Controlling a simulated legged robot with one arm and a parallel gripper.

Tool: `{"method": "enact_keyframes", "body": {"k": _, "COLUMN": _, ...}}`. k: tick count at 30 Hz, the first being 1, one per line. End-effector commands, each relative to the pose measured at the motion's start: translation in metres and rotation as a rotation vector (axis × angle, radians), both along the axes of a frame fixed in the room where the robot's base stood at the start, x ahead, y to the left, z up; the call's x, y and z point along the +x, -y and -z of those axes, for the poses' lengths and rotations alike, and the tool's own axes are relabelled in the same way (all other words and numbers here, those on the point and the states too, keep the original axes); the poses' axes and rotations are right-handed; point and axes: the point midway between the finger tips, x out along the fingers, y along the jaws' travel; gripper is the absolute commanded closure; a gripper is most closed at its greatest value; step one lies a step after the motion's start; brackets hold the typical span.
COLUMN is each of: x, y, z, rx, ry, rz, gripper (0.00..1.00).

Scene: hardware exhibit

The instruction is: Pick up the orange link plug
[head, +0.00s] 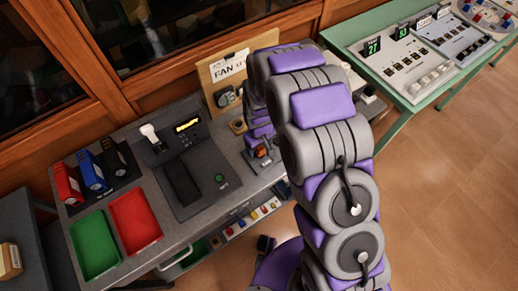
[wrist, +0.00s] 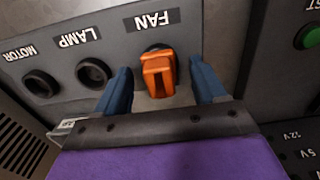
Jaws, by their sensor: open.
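The orange link plug (wrist: 157,75) sits in the socket under the FAN label on a grey panel in the wrist view. My gripper (wrist: 160,68) is open, with one blue finger on each side of the plug. Gaps show between both fingers and the plug, so it is not gripped. In the head view a small orange-red piece (head: 261,151), which looks like the plug, shows beside my arm; my fingers cannot be made out there.
Empty LAMP (wrist: 93,72) and MOTOR (wrist: 41,84) sockets lie left of the plug. A green button (wrist: 309,37) is at right. In the head view, red (head: 135,220) and green (head: 95,245) trays lie on the bench; a FAN board (head: 226,82) stands behind.

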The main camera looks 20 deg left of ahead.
Motion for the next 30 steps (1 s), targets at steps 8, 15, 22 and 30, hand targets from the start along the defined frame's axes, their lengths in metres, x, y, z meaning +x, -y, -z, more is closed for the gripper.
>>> {"method": "enact_keyframes", "body": {"k": 8, "x": 0.0003, "y": 0.0001, "z": -0.0011, "rx": 0.001, "ry": 0.001, "rz": 0.0, "gripper": 0.41}}
{"method": "enact_keyframes", "body": {"k": 15, "x": 0.0002, "y": 0.0002, "z": -0.0012, "rx": 0.001, "ry": 0.001, "rz": 0.0, "gripper": 0.64}}
{"method": "enact_keyframes", "body": {"k": 22, "x": 0.0002, "y": 0.0002, "z": -0.0012, "rx": 0.001, "ry": 0.001, "rz": 0.0, "gripper": 0.86}}
{"method": "enact_keyframes", "body": {"k": 30, "x": 0.0003, "y": 0.0001, "z": -0.0016, "rx": 0.001, "ry": 0.001, "rz": 0.0, "gripper": 0.9}}
